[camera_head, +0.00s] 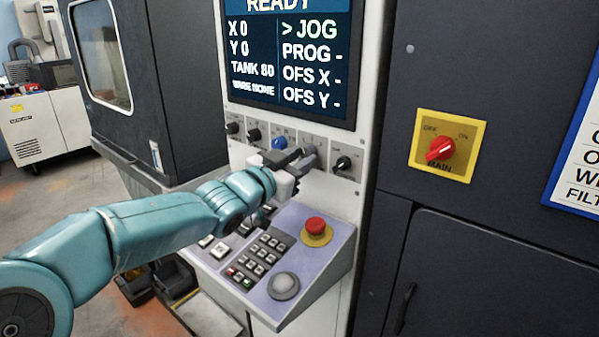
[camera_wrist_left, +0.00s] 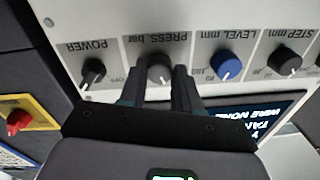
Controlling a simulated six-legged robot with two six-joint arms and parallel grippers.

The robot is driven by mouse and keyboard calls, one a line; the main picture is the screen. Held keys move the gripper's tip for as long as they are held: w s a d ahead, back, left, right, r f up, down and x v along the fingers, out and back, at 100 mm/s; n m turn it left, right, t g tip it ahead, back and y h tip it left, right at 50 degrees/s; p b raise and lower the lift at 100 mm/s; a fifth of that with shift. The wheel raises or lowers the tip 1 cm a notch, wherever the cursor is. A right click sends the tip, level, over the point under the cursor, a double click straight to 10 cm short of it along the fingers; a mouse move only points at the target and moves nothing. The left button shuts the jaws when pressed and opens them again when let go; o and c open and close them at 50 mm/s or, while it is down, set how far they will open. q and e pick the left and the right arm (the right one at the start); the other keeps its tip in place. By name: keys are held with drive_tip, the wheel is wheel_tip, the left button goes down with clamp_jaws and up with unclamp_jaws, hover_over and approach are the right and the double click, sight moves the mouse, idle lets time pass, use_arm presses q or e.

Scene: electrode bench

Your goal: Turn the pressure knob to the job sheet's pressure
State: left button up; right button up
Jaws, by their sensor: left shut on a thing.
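In the head view my left gripper (camera_head: 299,160) reaches the knob row from the left and mostly hides the pressure knob. The knob's pointer and scale cannot be read. I cannot make out a job sheet with a pressure. My right gripper is not in view.
Beside it are the black POWER knob (camera_wrist_left: 93,72), blue LEVEL knob (camera_wrist_left: 226,65) and black STEP knob (camera_wrist_left: 286,60). The screen (camera_head: 290,60) above shows READY and JOG. A sloping keypad console (camera_head: 327,250) with a red mushroom button (camera_head: 315,226) juts out below. A red MAIN switch (camera_head: 440,149) is to the right.

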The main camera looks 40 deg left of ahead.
use_arm(q)
drive_tip(key=m+b, duration=0.1)
drive_tip(key=m, duration=0.2)
drive_tip(key=shift+f+b, duration=0.1)
drive_tip(key=shift+b, duration=0.25)
drive_tip(key=m+b, duration=0.1)
drive_tip(key=m, duration=0.2)
drive_tip(key=shift+a+m+b, duration=0.1)
drive_tip(key=shift+m+b, duration=0.2)
drive_tip(key=shift+m, duration=0.1)
drive_tip(key=m+b, duration=0.1)
drive_tip(key=m, duration=0.2)
drive_tip(key=shift+m+h, duration=0.3)
drive_tip(key=shift+m+b, duration=0.35)
drive_tip(key=shift+m, duration=1.15)
drive_tip(key=o, duration=1)
drive_tip(key=shift+o, duration=0.2)
drive_tip(key=shift+s+r, duration=0.15)
drive_tip(key=shift+r, duration=0.05)
